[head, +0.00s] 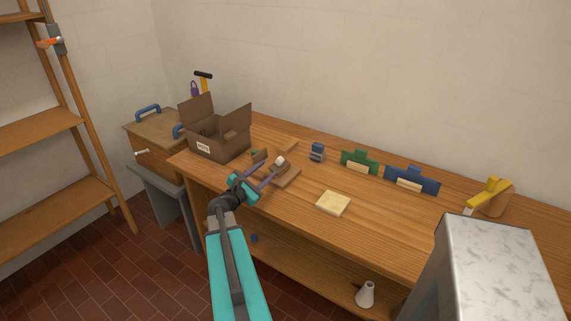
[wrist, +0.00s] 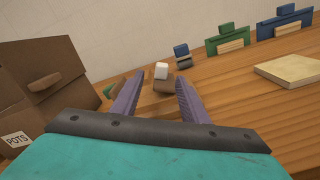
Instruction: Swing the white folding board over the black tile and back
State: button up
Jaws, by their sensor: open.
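No white folding board and no black tile can be made out in either view. My gripper (head: 268,168) reaches over the left part of the wooden workbench (head: 375,235), its purple fingers spread apart. In the wrist view the open fingers (wrist: 160,80) have nothing clearly held between them. A small brown wooden piece (wrist: 163,86) with a white block-like end (wrist: 161,71) shows beyond and between the fingertips. In the head view this white end (head: 280,161) is by the fingertips, above a flat wooden piece (head: 287,178); whether the fingers touch it cannot be told.
An open cardboard box (head: 218,140) labelled POTS stands left of my gripper. A cream square slab (head: 333,203) lies to the right. A small blue-grey item (head: 317,152), a green holder (head: 360,160) and a blue holder (head: 411,180) stand behind. The bench between is clear.

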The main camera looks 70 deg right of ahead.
aim_at(281, 164)
jog(key=shift+f, duration=0.5)
jog(key=shift+d+r, duration=0.1)
jog(key=shift+p+x, duration=1.9)
jog(key=shift+x, duration=4.9)
jog(key=shift+s, duration=0.1)
grip_shut()
